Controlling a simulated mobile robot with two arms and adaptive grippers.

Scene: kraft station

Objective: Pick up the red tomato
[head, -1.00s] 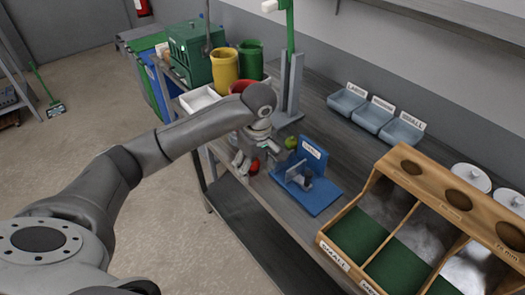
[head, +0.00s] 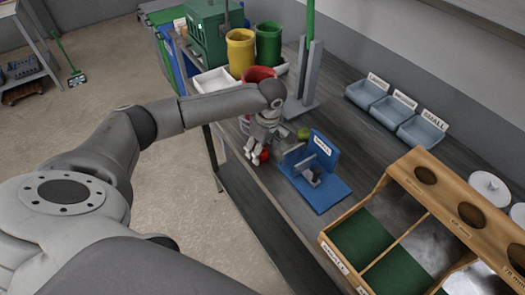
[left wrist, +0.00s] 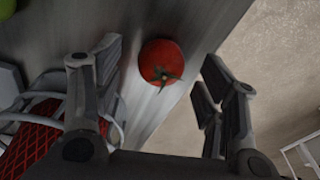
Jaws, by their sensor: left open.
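The red tomato (left wrist: 160,62) with a green stem lies on the grey table near its edge. In the left wrist view it sits between and beyond the spread fingers of my left gripper (left wrist: 160,105), with a gap on both sides. In the head view the tomato (head: 264,156) shows as a small red patch beside the fingers of the left gripper (head: 258,156), which partly hide it. My left gripper is open and empty. My right gripper does not show.
A blue stand (head: 320,178) stands right of the tomato, with a green round item (head: 303,133) beside it. A basket with red lining (left wrist: 42,148) is close to the left gripper. A wooden sorting box (head: 410,215) is at the right. Floor lies beyond the table edge.

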